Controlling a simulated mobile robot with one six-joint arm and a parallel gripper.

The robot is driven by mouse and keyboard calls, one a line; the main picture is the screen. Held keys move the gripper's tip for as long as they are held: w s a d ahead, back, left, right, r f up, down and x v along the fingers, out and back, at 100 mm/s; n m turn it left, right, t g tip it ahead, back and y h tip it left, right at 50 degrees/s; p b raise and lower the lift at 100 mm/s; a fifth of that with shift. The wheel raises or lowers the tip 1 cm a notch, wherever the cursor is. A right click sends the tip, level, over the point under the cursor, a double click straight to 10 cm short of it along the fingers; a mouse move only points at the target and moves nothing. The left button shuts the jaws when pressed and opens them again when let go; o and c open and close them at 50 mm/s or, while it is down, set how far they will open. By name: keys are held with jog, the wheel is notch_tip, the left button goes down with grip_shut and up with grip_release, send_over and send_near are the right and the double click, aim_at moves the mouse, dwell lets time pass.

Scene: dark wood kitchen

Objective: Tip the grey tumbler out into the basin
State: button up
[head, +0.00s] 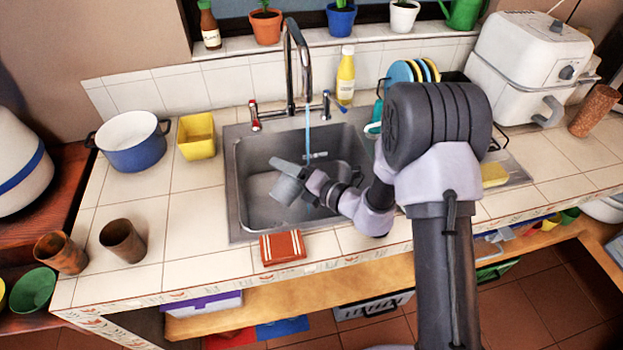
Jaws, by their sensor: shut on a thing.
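The grey tumbler (284,189) is in my gripper (301,178), over the left part of the metal basin (241,203). The tumbler is tilted, and I cannot tell which way its mouth points or whether anything is in it. My gripper is shut on it, coming in from the right, with my arm reaching across the basin's front right. A thin blue stream runs from the tap (291,65) down into the basin, just right of and behind the gripper. The arm hides the basin's right part.
A blue pot (134,150) and a yellow square container (196,140) stand left of the basin. Two brown cups (122,241) stand at the front left. A yellow bottle (346,78) and plates are behind.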

jog(key=shift+r+m+p, duration=0.2)
jog(key=shift+m+p, duration=0.15)
jog(key=shift+m, duration=0.15)
jog(key=shift+w+d+r, duration=0.1)
jog(key=shift+w+d, duration=0.05)
jog(key=shift+w+d+r+m+y+p, duration=0.15)
jog(key=shift+w+d+m+y+p, duration=0.35)
jog(key=shift+p, duration=0.65)
jog(key=shift+a+m, duration=0.15)
jog(key=shift+m, duration=0.15)
jog(key=shift+w+r+m+g+p, duration=0.25)
jog(key=shift+m+p, duration=0.25)
jog(key=shift+p, duration=0.4)
